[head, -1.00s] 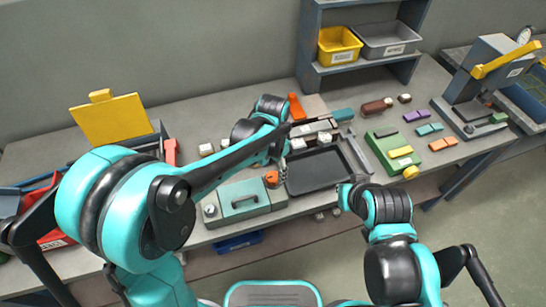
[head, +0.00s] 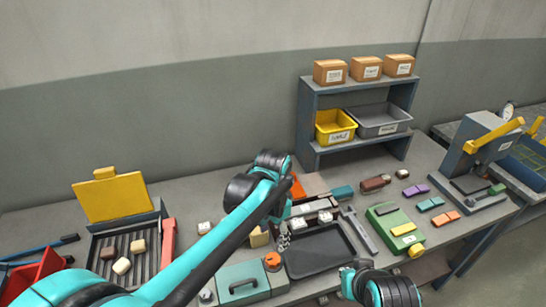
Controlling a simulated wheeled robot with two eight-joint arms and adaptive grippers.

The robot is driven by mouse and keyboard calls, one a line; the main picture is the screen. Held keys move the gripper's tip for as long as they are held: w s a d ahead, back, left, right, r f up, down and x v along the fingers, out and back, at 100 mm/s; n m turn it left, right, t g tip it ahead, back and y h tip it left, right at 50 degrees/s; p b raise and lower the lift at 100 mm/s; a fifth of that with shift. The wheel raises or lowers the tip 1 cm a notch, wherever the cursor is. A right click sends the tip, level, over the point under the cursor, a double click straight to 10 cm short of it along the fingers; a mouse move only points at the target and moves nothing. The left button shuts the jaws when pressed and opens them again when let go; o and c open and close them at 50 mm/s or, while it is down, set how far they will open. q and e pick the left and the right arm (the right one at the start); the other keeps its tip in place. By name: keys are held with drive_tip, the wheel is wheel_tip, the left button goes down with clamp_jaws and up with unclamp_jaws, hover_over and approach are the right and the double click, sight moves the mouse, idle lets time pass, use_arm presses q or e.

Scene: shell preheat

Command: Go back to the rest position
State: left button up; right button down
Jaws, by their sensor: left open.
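My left gripper (head: 284,239) hangs at the upper left corner of the black tray (head: 319,265). It is open and I see nothing between its fingers. My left forearm crosses from the lower left and covers part of the bench. My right gripper (head: 348,281) shows at the bottom, by the lower right corner of the tray; its fingers are too small and partly cut off to read.
A teal box (head: 242,281) with an orange knob stands left of the tray. A green box (head: 394,228) stands right. An open grill (head: 125,255) with several pale and brown blocks is at left. A press (head: 480,160) and a shelf (head: 360,115) stand at the back.

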use_arm(q)
drive_tip(key=shift+a, duration=0.1)
drive_tip(key=s+a+n+t, duration=0.7)
drive_tip(key=s+a+n, duration=0.3)
drive_tip(key=a, duration=0.7)
drive_tip(key=shift+s+a+r, duration=0.3)
drive_tip(key=shift+s+r, duration=0.05)
drive_tip(key=shift+s, duration=0.75)
